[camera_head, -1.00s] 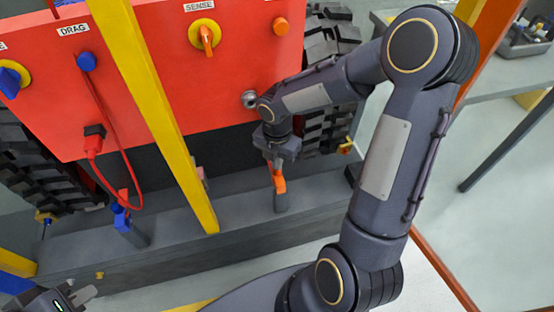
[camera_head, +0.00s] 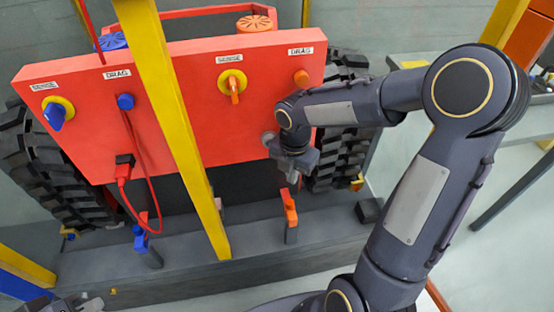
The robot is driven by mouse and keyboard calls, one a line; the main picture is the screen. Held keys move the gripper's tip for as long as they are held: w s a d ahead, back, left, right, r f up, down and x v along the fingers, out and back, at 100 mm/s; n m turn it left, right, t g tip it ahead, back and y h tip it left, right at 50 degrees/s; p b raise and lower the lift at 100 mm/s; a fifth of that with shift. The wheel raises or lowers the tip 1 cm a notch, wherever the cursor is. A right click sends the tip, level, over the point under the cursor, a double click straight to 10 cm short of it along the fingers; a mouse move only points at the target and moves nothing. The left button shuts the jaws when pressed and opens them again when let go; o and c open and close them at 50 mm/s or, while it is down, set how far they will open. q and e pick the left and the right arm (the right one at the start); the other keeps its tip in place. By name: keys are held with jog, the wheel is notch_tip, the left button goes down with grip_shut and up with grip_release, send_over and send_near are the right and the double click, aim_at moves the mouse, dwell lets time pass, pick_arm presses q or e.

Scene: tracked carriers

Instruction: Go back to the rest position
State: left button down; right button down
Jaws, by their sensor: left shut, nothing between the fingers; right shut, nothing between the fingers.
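My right gripper (camera_head: 292,178) is shut and empty, pointing down in front of the red panel (camera_head: 190,85). It is just above an orange-handled lever (camera_head: 289,208) on the grey base, and appears apart from it. My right arm reaches in from the lower right, with its elbow high at the right. My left gripper (camera_head: 88,304) is shut at the bottom left edge. Only a small part of it shows, well away from the panel.
A yellow post (camera_head: 175,120) stands in front of the panel. The panel carries a blue knob (camera_head: 54,115), an orange knob (camera_head: 233,86) and a red cable (camera_head: 139,160). A blue-handled lever (camera_head: 143,240) is at left. Black tracks flank the panel. A grey table (camera_head: 420,62) is at right.

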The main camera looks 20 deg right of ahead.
jog(key=shift+r, duration=0.2)
jog(key=s+a+r+m+t+y, duration=0.25)
jog(key=s+r+m, duration=0.4)
jog(key=m, duration=0.65)
jog(key=s+a+r+m+t+y, duration=0.1)
jog(key=s+a+r+m+t, duration=0.15)
jog(key=s+m, duration=0.85)
notch_tip(320, 180, up, 16)
jog(key=m+p, duration=0.1)
jog(key=p, duration=1.5)
jog(key=shift+w+d+r+m+t, duration=0.2)
jog(key=shift+w+d+m+t, duration=0.1)
jog(key=shift+d+m, duration=0.1)
